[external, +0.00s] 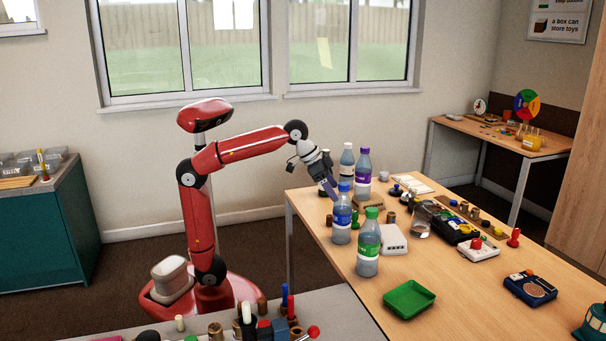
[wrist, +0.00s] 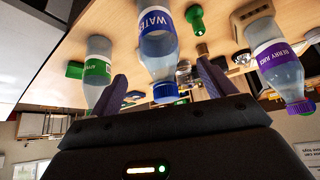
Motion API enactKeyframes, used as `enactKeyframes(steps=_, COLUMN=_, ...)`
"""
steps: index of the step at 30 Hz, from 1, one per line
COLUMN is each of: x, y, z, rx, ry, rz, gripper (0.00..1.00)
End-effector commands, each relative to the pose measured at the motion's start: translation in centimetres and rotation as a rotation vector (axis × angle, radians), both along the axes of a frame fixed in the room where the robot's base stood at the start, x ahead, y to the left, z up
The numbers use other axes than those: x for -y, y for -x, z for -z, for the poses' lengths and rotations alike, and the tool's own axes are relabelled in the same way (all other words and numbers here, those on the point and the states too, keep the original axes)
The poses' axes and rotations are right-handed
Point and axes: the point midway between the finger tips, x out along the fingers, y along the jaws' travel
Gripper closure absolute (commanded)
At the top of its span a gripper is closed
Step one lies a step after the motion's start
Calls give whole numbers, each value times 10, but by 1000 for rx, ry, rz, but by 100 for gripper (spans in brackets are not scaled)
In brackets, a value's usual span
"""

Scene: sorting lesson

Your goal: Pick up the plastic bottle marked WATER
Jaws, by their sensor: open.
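The WATER bottle (external: 341,218) is clear plastic with a blue cap and a blue-and-white label. It stands upright near the table's left edge. In the wrist view, which is upside down, the WATER bottle (wrist: 158,45) hangs in the middle, its label partly readable. My gripper (external: 330,188) is open, tilted downward beside the bottle's upper part. In the wrist view my gripper's two fingers (wrist: 163,76) appear on either side of the bottle's cap and shoulder; nothing is held. I cannot tell whether the cap lies between the fingers or beyond them.
A green-capped bottle (external: 368,246) stands close in front, a purple-capped BERRY JUICE bottle (external: 363,174) and a white-capped bottle (external: 347,160) behind. A white box (external: 393,240) is to the right. A green tray (external: 409,299) lies nearer, with bare table around it.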

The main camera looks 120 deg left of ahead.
Motion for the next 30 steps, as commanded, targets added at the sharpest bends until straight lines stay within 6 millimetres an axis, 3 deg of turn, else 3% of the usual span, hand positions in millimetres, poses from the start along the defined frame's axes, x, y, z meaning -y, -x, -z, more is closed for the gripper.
enactKeyframes(steps=12, x=-10, y=-21, z=51, rx=-2, ry=1, rz=1, gripper=18)
enactKeyframes(steps=21, x=-11, y=-24, z=54, rx=1, ry=0, rz=1, gripper=18)
enactKeyframes(steps=30, x=-11, y=-24, z=53, rx=1, ry=0, rz=1, gripper=57)
